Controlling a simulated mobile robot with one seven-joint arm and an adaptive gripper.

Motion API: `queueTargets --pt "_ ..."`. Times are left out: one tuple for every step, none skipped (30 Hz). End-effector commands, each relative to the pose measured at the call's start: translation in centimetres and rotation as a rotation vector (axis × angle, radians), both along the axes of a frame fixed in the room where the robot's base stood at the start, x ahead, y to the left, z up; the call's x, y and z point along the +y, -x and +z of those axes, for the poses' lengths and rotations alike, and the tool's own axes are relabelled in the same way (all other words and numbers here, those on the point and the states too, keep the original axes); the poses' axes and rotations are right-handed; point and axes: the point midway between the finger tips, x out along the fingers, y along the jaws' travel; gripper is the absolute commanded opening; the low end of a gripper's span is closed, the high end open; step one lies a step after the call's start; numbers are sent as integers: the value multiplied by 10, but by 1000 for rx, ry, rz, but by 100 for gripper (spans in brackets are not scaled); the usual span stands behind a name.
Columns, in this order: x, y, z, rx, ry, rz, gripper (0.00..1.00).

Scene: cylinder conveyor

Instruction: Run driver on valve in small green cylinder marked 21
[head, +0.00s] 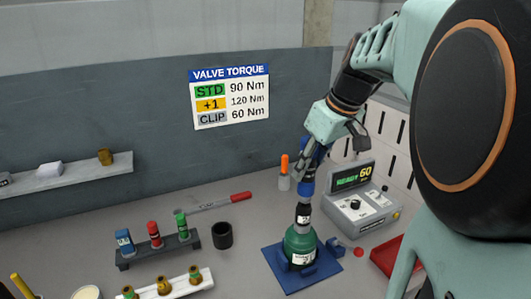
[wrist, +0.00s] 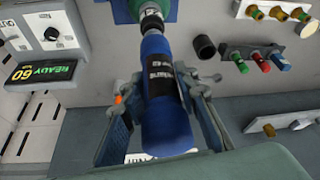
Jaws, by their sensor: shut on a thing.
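The small green cylinder (head: 300,243) stands upright in a blue holder (head: 283,270) on the bench. Its white label is too small for me to read the number. My gripper (head: 312,158) is shut on the blue driver (head: 307,186), which points down over the cylinder. In the wrist view the driver (wrist: 163,88) sits between both fingers, its nose lined up with the cylinder top (wrist: 147,7). The nose appears to meet the valve, but the valve itself is hidden. The grey controller (head: 362,210) to the right shows "READY" and 60.
A wall sign (head: 230,97) lists STD 90, +1 120 and CLIP 60 Nm. Left of the cylinder are a black cup (head: 222,235), a rack (head: 158,252) of coloured sockets and a red-handled wrench (head: 215,202). A red tray (head: 386,256) lies right.

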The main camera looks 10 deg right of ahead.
Motion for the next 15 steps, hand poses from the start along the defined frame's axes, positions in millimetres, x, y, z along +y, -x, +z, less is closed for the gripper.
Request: queueTargets --pt "0 -1 2 -5 1 0 0" --pt "0 -1 2 -5 1 0 0" --pt "0 -1 2 -5 1 0 0" --pt "0 -1 2 -5 1 0 0" --pt "0 -1 2 -5 1 0 0" --pt "0 -1 2 -5 1 0 0" --pt "0 -1 2 -5 1 0 0" --pt "0 -1 2 -5 1 0 0" --pt "0 -1 2 -5 1 0 0" --pt "0 -1 1 -5 1 0 0" --pt "0 -1 1 -4 2 0 0" --pt "0 -1 0 -4 1 0 0" --pt "0 -1 0 -4 1 0 0" --pt "0 -1 -1 -4 1 0 0" --pt "0 -1 -2 -4 1 0 0"
